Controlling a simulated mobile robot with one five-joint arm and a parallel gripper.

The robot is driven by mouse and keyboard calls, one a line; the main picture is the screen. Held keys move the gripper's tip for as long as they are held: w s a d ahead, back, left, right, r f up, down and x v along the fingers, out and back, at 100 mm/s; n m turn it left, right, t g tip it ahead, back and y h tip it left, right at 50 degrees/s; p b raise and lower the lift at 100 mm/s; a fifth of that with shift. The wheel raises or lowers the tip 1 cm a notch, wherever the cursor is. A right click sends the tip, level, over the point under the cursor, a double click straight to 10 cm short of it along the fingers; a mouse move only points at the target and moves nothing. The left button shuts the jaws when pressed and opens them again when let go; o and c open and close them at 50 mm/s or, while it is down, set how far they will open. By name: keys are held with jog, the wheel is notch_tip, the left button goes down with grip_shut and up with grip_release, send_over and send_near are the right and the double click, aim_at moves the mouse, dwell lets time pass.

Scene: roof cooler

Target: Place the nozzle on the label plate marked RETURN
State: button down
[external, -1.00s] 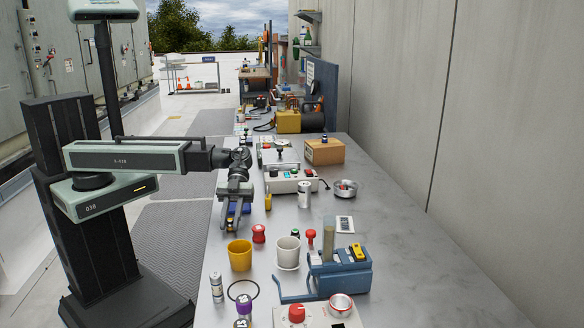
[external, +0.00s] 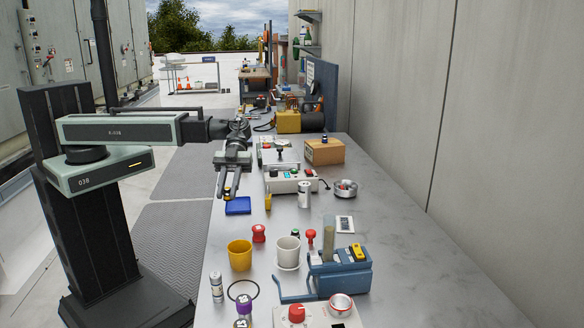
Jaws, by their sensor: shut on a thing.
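My gripper (external: 229,194) points down over the left edge of the bench and is shut on a small dark and brassy thing (external: 228,196), perhaps the nozzle. It is mostly hidden between the fingertips. A white card with dark marks (external: 345,224) lies farther right. I cannot read RETURN on either. A small yellow upright thing (external: 268,202) stands right of the blue plate.
A control box (external: 291,181) stands right of my gripper. A yellow cup (external: 240,256), a white mug (external: 288,252), a red knob-shaped thing (external: 259,234) and a blue holder (external: 340,276) are nearer. The bench (external: 420,275) is clear at the right.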

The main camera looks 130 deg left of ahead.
jog(key=w+a+n+t+y, duration=0.2)
jog(key=w+a+n, duration=0.1)
jog(key=w+a, duration=0.85)
jog(key=n+t+y, duration=0.2)
send_over(345, 224)
notch_tip(345, 224, down, 10)
jog(key=b, duration=0.9)
jog(key=shift+r+b, duration=0.1)
jog(key=shift+b, duration=0.25)
jog(key=shift+r, duration=0.25)
jog(key=shift+f, duration=0.15)
jog(key=c, duration=1.2)
grip_release()
